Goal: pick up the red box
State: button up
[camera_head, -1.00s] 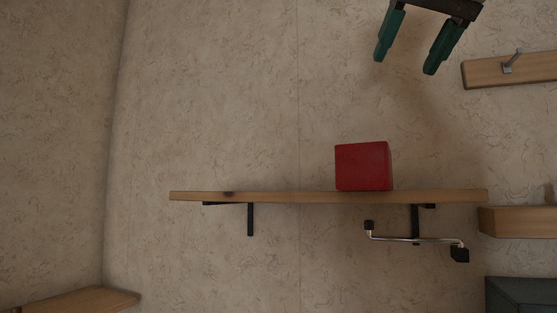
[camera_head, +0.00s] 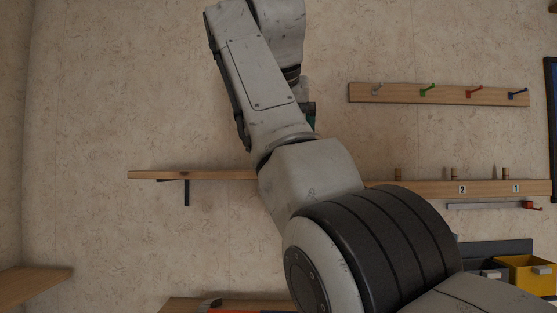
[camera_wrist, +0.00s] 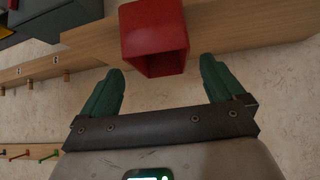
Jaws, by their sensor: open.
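The red box (camera_wrist: 155,30) sits on the wooden shelf (camera_wrist: 245,22) at the top middle of the wrist view. My gripper (camera_wrist: 161,65) is open and empty, with its teal fingers pointing at the box. The fingertips are on either side of the box's near end in the picture; I cannot tell how much depth separates them. In the head view my arm hides the box and most of the gripper. The shelf's left part (camera_head: 190,175) shows there.
In the head view, a hook rail (camera_head: 440,94) with coloured hooks hangs upper right. A numbered peg ledge (camera_head: 490,188) is below it, and a yellow bin (camera_head: 530,275) is lower right. Another wooden shelf (camera_head: 30,285) is lower left.

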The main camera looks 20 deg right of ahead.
jog(key=shift+p+x, duration=1)
jog(key=shift+x, duration=2.15)
jog(key=shift+w+a+r, duration=0.1)
jog(key=shift+a, duration=0.05)
jog(key=c, duration=1)
jog(key=shift+c, duration=0.4)
jog(key=shift+r, duration=0.2)
